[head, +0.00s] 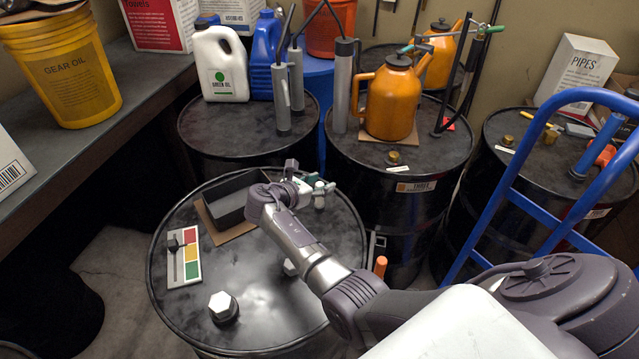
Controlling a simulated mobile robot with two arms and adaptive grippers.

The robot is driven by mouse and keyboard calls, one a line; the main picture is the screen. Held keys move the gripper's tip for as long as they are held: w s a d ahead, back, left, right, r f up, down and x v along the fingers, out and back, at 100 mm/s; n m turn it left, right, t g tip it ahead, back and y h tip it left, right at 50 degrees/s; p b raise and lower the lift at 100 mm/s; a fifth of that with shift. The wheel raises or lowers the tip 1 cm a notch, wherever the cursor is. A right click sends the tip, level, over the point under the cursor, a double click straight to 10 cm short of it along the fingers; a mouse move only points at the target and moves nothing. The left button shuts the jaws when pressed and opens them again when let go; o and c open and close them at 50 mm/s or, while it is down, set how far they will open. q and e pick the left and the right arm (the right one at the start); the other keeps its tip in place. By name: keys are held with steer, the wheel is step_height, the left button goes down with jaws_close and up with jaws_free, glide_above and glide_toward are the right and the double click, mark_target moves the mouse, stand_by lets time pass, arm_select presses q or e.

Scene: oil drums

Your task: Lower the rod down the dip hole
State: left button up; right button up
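A black drum (258,315) with a wide flat top stands in front of me. My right arm reaches over it from the lower right. My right gripper (304,181) is at the far side of this drum top, just right of a dark open box. It is small and partly hidden by its own wrist, so I cannot tell whether its fingers are open or shut. I cannot make out the rod or an open dip hole. A large hex plug (222,306) sits on the near left of the top. A second pale plug (290,268) is partly behind my arm. My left gripper is out of view.
The dark box (232,207) sits on cardboard, with a coloured card (185,256) left of it. A white fitting (320,196) is near the gripper. Behind stand drums with a green-oil jug (219,70) and orange can (391,100). A blue hand-truck frame (500,190) rises at right.

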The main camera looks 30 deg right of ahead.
steer(key=v, duration=1.2)
stand_by(0.7)
